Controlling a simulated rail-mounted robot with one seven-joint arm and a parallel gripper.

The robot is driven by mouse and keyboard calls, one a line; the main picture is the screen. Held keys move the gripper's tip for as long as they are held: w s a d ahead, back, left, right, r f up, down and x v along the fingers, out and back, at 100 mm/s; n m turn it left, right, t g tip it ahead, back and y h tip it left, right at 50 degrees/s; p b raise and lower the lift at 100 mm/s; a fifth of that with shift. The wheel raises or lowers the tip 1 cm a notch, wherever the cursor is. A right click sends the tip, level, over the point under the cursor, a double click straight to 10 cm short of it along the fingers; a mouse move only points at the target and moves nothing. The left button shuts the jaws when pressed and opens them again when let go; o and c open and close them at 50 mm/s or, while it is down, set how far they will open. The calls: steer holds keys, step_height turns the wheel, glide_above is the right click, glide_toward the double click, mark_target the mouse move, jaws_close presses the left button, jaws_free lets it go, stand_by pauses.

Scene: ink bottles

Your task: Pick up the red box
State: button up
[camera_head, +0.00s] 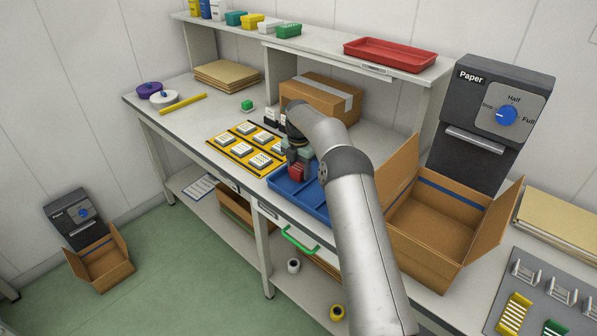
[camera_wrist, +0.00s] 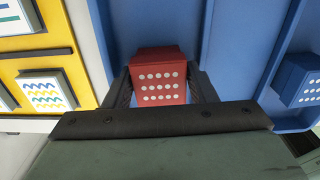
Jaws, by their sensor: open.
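The red box (camera_wrist: 159,82) has rows of white dots on its face. In the wrist view it sits in the blue tray (camera_wrist: 240,45), between the two fingers of my gripper (camera_wrist: 161,90). The fingers are open on either side of it, and I cannot tell whether they touch it. In the head view the red box (camera_head: 297,172) shows just below my gripper (camera_head: 298,160), at the tray's left end. My arm hides part of the blue tray (camera_head: 309,201) there.
A blue dotted box (camera_wrist: 299,82) stands in the tray to the right. A yellow board (camera_head: 232,150) with several white-topped boxes lies left of the tray. A closed carton (camera_head: 310,100) stands behind, and an open carton (camera_head: 428,215) stands right of my arm.

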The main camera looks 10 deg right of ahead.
steer(key=c, duration=0.6)
steer(key=shift+c, duration=0.2)
steer(key=shift+r, duration=0.15)
